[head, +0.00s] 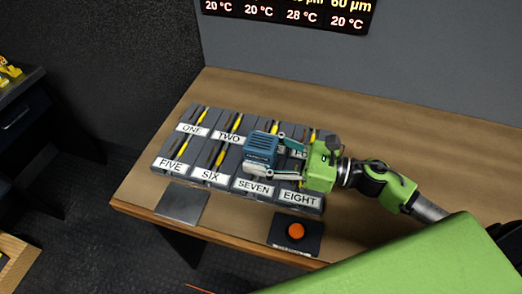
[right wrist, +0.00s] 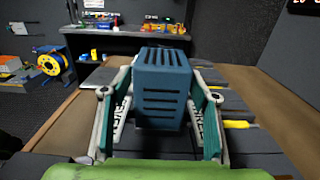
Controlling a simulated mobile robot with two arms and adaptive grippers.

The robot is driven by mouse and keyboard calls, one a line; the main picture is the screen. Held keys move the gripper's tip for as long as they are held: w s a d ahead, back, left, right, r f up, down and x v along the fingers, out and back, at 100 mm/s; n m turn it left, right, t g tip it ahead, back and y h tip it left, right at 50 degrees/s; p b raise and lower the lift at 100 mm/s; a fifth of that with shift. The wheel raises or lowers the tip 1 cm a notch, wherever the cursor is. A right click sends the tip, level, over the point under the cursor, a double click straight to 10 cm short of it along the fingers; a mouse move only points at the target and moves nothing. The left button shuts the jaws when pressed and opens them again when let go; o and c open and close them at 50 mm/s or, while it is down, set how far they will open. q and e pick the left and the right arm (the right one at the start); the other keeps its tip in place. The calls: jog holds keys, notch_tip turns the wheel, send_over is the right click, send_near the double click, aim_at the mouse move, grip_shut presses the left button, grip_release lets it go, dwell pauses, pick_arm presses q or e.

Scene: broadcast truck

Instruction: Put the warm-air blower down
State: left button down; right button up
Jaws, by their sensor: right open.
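The warm-air blower (head: 262,147) is a teal box with dark slots. In the head view it is over the labelled grey board (head: 217,187), just behind the SEVEN label. My right gripper (head: 271,154) is open, with one finger on each side of the blower. In the right wrist view the blower (right wrist: 162,85) stands upright between the spread fingers (right wrist: 160,118), with a gap on the left side. The blower's underside is hidden, so I cannot tell exactly how it rests. My left gripper is not in view.
The board holds several yellow-and-black tools (head: 182,148) in labelled lanes. A grey plate (head: 182,203) and a dark pad with an orange button (head: 296,231) lie on the wooden table (head: 140,182) near its front edge. The table behind the board is clear.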

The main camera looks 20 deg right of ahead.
jog(key=shift+r, duration=0.2)
jog(key=b+v, duration=0.2)
jog(key=v, duration=0.9)
jog(key=shift+s+d, duration=0.3)
jog(key=shift+d, duration=0.15)
